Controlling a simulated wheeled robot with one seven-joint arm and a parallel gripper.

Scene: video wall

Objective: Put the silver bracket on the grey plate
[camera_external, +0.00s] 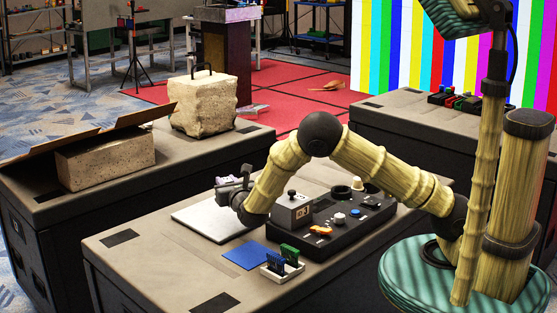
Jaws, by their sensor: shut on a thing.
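My gripper (228,187) is at the end of my bent arm, above the far right part of the grey plate (200,221). It is shut on a small silvery piece, the silver bracket (223,180), which is partly hidden by the fingers. The bracket's exact shape is too small to make out. The plate lies flat on the near dark case top, and its visible surface is bare. I cannot tell the exact gap between bracket and plate.
Right of the plate stands a black control panel (340,222) with a grey box (292,211) at its left end. A blue mat (246,254) and a small rack (282,266) with blue and green pieces lie in front. The case's left front is clear.

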